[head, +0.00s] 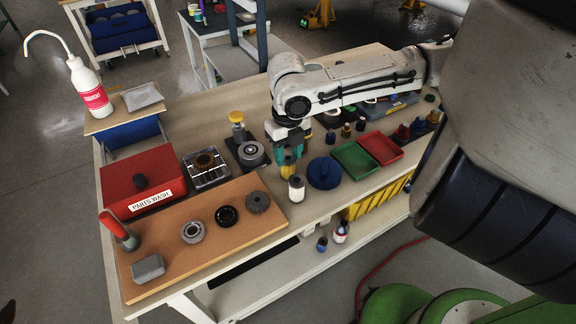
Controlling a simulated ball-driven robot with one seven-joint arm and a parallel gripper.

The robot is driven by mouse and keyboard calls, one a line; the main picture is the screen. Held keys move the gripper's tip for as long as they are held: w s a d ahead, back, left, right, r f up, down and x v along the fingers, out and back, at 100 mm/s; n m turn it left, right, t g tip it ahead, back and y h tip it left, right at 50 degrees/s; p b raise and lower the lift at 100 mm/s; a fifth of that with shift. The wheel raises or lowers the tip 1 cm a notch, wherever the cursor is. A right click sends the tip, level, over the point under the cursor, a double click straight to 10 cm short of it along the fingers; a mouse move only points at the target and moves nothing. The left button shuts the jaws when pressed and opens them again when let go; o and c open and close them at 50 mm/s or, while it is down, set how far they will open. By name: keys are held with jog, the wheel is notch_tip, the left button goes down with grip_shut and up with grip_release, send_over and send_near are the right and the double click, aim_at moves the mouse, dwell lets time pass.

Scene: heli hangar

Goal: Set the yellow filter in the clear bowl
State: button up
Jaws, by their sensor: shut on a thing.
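My gripper (289,158), with teal fingertips, points down over the middle of the workbench. It is shut on the yellow filter (289,168), which shows between and just below the fingertips. The filter's upper part is hidden by the fingers, and I cannot tell whether it clears the bench. A clear, square-looking container (194,182), which seems to be the clear bowl, stands to the left beside the red parts-wash box.
A white cylinder (296,188) stands right before my gripper. A blue round piece (324,173) is close right. A brown board (170,264) with several parts fills the front left.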

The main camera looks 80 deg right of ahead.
aim_at(288, 158)
jog(key=shift+r+p, duration=2.8)
jog(key=shift+r, duration=0.25)
